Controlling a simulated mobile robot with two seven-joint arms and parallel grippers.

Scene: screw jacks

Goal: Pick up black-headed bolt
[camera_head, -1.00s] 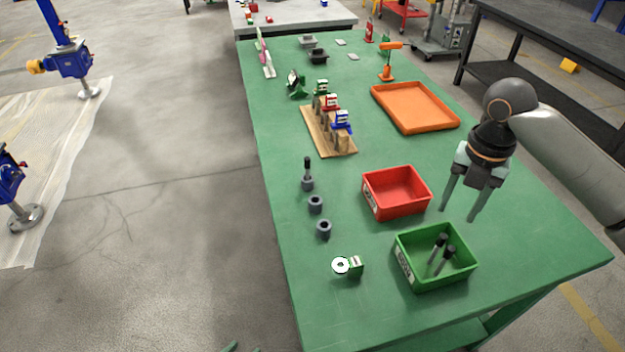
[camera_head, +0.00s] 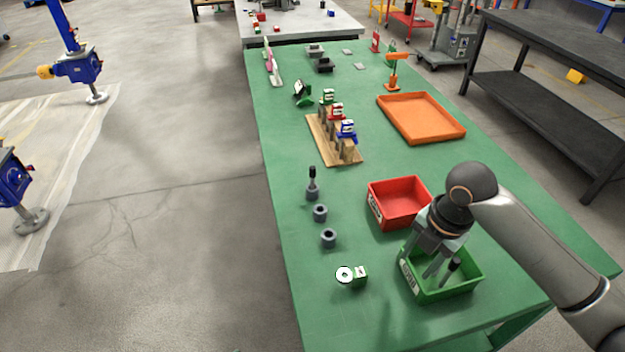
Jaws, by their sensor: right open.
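The green bin (camera_head: 462,287) stands near the front right of the table. One black-headed bolt (camera_head: 453,267) leans in it, head up. A second bolt in the bin is mostly hidden by my right gripper. My right gripper (camera_head: 428,268) is over the left part of the green bin, fingers pointing down into it and apart. I cannot tell whether the hidden bolt lies between the fingers. Another black-headed bolt (camera_head: 312,175) stands upright in a grey cylinder (camera_head: 312,193) left of the bins. My left gripper is out of view.
Two empty grey cylinders (camera_head: 320,213) (camera_head: 328,238) line the left side. A red bin (camera_head: 383,213) sits just behind the green bin. An orange tray (camera_head: 424,137) and a wooden rack (camera_head: 326,147) stand farther back.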

